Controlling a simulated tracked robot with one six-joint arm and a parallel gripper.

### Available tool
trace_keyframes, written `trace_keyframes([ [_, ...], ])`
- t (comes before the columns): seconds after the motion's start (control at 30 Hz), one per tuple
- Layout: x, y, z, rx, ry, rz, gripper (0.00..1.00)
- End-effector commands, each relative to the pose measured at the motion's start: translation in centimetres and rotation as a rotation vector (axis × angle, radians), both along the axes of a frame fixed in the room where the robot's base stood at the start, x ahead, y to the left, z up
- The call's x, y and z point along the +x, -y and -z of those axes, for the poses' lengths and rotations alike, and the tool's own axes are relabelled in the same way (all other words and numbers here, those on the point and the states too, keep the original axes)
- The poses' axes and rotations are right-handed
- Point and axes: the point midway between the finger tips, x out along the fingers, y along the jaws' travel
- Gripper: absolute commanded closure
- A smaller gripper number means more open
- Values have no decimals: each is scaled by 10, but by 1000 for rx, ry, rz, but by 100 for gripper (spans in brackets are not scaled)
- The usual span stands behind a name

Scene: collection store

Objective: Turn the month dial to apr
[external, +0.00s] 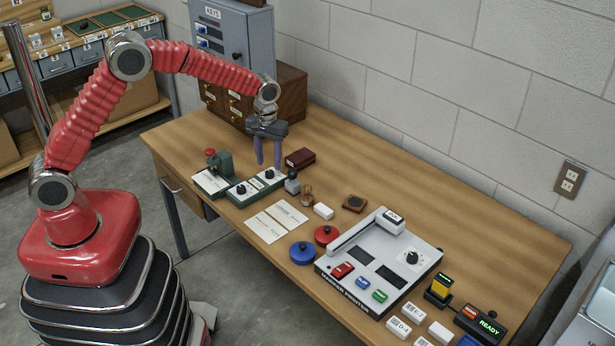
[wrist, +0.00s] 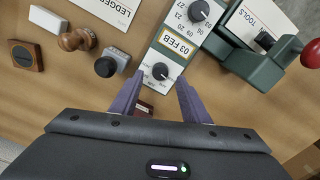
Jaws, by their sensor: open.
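The date unit (external: 255,187) is a green-sided box with a pale top and two black dials. In the wrist view its window (wrist: 178,44) reads 03 FEB. The dial with numbers around it (wrist: 199,11) is on the far side of the window. The other dial, apparently the month dial (wrist: 160,71), is a small black knob nearer my gripper; its markings are too small to read. My gripper (wrist: 151,67) is open, pointing down, with its purple fingers on either side of this knob in view. In the external view my gripper (external: 268,164) is over that end of the unit; contact cannot be told.
A green press with a red knob (external: 217,164) stands left of the unit. A dark stamp (external: 292,182), wooden stamp (external: 307,195) and white block (external: 323,211) stand to the right. A dark red box (external: 300,158) lies behind.

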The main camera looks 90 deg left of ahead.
Motion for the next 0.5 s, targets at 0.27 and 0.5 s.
trace_keyframes([
  [0.27,0,0,33,-1,-1,0,58],
  [0.5,0,0,38,0,0,0,58],
])
